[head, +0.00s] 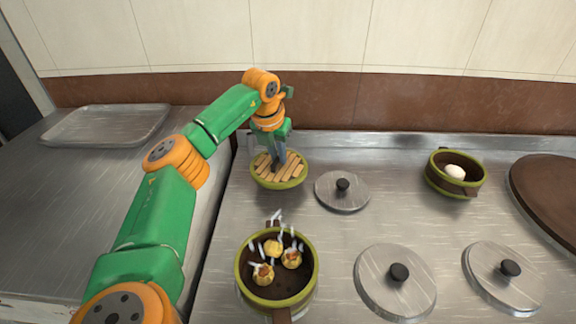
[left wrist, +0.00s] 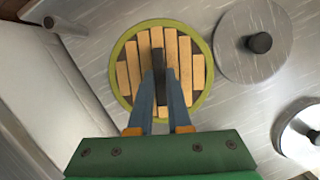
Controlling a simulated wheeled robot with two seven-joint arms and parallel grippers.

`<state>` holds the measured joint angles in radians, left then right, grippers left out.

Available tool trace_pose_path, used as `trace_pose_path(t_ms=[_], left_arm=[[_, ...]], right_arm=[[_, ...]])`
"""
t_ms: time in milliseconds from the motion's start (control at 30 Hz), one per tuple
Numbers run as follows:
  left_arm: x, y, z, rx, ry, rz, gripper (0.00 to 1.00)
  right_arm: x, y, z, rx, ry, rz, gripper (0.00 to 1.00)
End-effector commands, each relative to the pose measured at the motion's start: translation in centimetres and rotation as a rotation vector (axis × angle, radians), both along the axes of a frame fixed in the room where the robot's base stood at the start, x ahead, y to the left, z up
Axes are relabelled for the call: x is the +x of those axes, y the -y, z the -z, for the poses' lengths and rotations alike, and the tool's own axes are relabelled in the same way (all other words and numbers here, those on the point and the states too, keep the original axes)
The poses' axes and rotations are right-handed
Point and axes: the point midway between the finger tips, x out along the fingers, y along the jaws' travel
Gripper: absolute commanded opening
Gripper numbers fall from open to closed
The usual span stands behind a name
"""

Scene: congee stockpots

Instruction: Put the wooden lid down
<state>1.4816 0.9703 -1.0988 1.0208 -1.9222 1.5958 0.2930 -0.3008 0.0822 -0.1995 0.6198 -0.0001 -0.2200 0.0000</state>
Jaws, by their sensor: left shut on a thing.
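The wooden lid (head: 291,181) is a round disc of light slats with a yellow-green rim. It is at the back left of the stove top, and it also shows in the left wrist view (left wrist: 133,70). My left gripper (head: 279,160) is above the lid and shut on its dark handle. In the left wrist view the gripper (left wrist: 160,80) has its two fingers on either side of that handle. I cannot tell whether the lid touches the surface beneath it. My right gripper is not in view.
An open pot (head: 243,270) with steaming yellow dumplings stands in front. Grey lids (head: 328,199), (head: 374,283), (head: 485,264) with black knobs lie to the right. A pot (head: 434,181) holding a white egg is at right. A metal tray (head: 85,139) lies on the left counter.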

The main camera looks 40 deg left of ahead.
Motion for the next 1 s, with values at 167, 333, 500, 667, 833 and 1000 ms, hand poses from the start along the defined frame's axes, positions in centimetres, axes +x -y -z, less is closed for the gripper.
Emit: trace_pose_path(t_ms=[167,333,500,667,833,1000], left_arm=[[-0.1,0.0,3.1,0.001,-0.005,0.002,0.0],[0.0,0.0,4.0,-0.001,-0.001,0.002,0.0],[0.0,0.0,4.2,-0.001,-0.001,0.002,0.0],[0.0,0.0,4.2,0.0,-0.001,0.003,0.46],[0.0,0.1,4.2,0.0,-0.001,0.003,0.46],[-0.1,0.1,3.4,0.0,0.002,0.003,0.46]], right_arm=[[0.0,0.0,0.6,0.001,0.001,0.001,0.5],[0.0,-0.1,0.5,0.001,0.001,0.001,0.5],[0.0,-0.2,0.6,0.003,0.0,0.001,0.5],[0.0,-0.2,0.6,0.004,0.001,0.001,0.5],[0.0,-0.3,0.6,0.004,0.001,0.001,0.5],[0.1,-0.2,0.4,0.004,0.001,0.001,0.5]])
